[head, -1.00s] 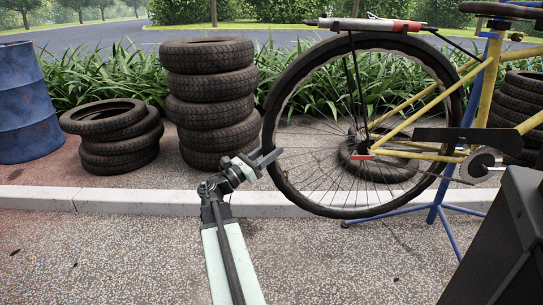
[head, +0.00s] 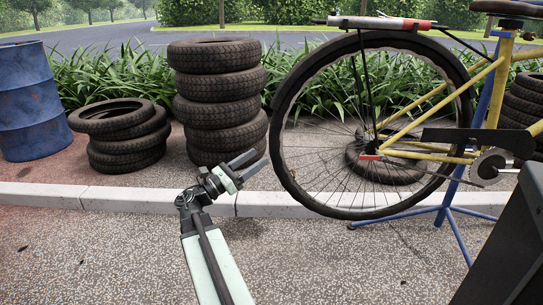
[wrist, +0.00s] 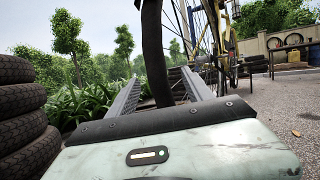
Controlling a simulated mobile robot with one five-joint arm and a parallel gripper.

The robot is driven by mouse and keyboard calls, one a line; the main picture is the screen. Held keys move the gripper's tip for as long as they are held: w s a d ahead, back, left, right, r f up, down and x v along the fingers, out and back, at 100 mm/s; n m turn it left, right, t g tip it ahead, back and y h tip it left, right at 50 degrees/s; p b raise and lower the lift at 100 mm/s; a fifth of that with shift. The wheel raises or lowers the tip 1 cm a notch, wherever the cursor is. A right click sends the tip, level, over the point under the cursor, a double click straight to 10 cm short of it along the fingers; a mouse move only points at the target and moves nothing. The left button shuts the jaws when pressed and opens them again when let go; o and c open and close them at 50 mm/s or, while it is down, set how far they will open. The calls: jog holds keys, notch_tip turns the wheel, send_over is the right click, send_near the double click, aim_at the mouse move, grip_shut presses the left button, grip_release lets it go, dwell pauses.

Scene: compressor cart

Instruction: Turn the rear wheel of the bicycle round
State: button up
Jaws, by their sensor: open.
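The bicycle's rear wheel (head: 281,160), with a black tyre and thin spokes, stands upright at the right of the head view, held clear of the ground. The yellow bicycle frame (head: 492,95) is on a blue stand. My gripper (head: 259,160) is open and empty, just left of the tyre's left edge, with a small gap between the fingertips and the tyre. In the wrist view the two grey fingers (wrist: 160,88) are spread apart, and the tyre (wrist: 153,50) appears between them, ahead of the palm.
A tall tyre stack (head: 218,100) and a lower one (head: 125,140) stand behind my gripper to the left, near a blue barrel (head: 27,105). A kerb (head: 130,198) crosses the ground. A blue stand leg (head: 400,217) is below the wheel. The front pavement is mostly clear.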

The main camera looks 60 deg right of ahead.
jog(key=a, duration=0.1)
jog(key=w+a, duration=0.1)
jog(key=a, duration=0.1)
jog(key=w+a, duration=0.1)
jog(key=a, duration=0.1)
jog(key=shift+w, duration=0.25)
